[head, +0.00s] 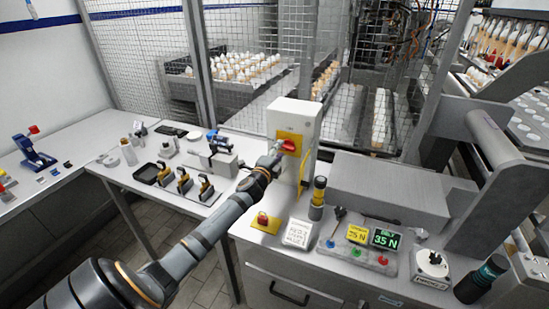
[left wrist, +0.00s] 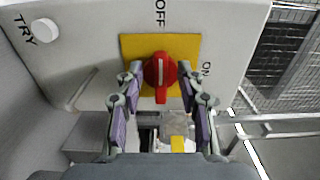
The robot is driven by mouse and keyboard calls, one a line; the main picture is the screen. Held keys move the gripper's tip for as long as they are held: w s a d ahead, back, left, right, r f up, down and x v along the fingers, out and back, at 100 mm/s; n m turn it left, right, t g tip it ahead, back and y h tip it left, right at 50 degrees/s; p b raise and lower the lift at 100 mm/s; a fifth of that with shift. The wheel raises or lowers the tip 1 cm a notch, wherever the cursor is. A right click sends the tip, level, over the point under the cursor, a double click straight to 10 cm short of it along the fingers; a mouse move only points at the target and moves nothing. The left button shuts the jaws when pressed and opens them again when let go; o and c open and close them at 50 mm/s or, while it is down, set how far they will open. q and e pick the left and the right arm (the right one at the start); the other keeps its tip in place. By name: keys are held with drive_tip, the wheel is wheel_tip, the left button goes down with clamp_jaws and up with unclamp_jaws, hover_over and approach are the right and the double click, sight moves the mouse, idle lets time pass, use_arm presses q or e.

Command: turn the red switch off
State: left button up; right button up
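The red switch (head: 289,147) is a rotary knob on a yellow plate (head: 296,138), on the front of a light grey box (head: 293,112). In the left wrist view the red switch (left wrist: 160,74) has its handle and white line along the picture's vertical. The OFF label (left wrist: 160,12) is above it and the ON label (left wrist: 206,69) is to its right. My left gripper (head: 275,152) is at the switch. In the left wrist view its fingers (left wrist: 157,86) are apart, one on each side of the knob; contact cannot be told. My right gripper is not in view.
A white TRY button (left wrist: 45,30) is on the same box. A yellow-and-black post (head: 318,197), a red button on a yellow base (head: 264,222) and a control panel (head: 352,254) stand on the bench in front. Wire mesh (head: 150,50) is behind.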

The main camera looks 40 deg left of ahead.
use_arm(q)
drive_tip(key=v, duration=1.1)
drive_tip(key=shift+s, duration=0.1)
drive_tip(key=shift+f, duration=0.1)
